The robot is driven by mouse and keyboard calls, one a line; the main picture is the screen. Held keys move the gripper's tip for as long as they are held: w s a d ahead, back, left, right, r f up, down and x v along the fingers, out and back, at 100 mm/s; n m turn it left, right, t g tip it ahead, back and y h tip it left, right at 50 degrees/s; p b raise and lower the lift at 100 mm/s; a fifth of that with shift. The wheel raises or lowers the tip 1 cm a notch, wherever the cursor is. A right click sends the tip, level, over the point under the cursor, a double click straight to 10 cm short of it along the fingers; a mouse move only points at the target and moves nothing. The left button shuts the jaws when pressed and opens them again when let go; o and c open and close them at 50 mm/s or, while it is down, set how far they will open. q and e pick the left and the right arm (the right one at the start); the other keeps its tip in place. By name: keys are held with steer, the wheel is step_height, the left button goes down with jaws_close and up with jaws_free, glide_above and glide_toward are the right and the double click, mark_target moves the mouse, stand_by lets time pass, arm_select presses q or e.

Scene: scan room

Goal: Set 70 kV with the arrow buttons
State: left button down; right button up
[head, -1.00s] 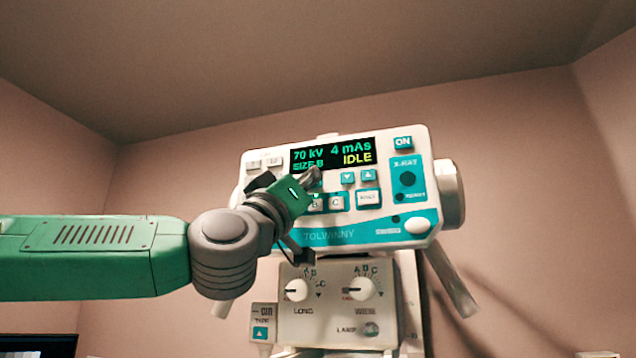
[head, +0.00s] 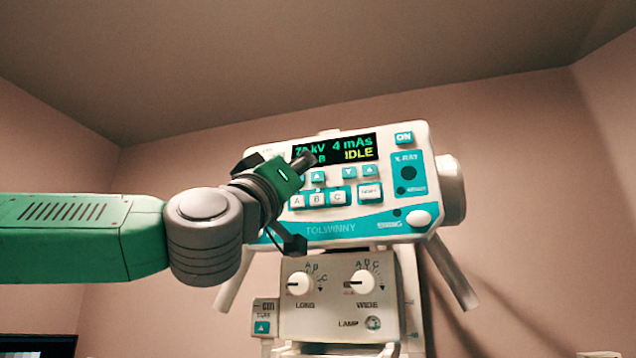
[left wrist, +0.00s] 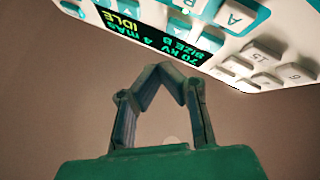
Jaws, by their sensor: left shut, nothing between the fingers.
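The X-ray control panel (head: 380,222) faces me in the head view. Its display (head: 360,148) reads IDLE and 4 mAs there, with the kV figure partly covered by my gripper. The display in the left wrist view (left wrist: 160,25) reads 70 kV, 4 mAs, SIZE B, upside down. An up arrow button (head: 318,177) shows just below my fingertips, and a down (head: 349,172) and an up arrow (head: 366,171) sit to its right. My left gripper (head: 308,160) is shut and empty in front of the display's left part. In the left wrist view its fingertips (left wrist: 162,68) appear apart from the panel. My right gripper is not in view.
Buttons A, B and C (head: 317,199) lie under the arrows. The ON button (head: 403,138) is at the upper right. Two knobs (head: 299,283) sit on the lower box (head: 330,310). Open wall lies to the right.

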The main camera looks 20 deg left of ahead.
arm_select(q)
steer(key=shift+s+a+b, duration=0.15)
steer(key=shift+s+b, duration=0.25)
steer(key=shift+s, duration=1.1)
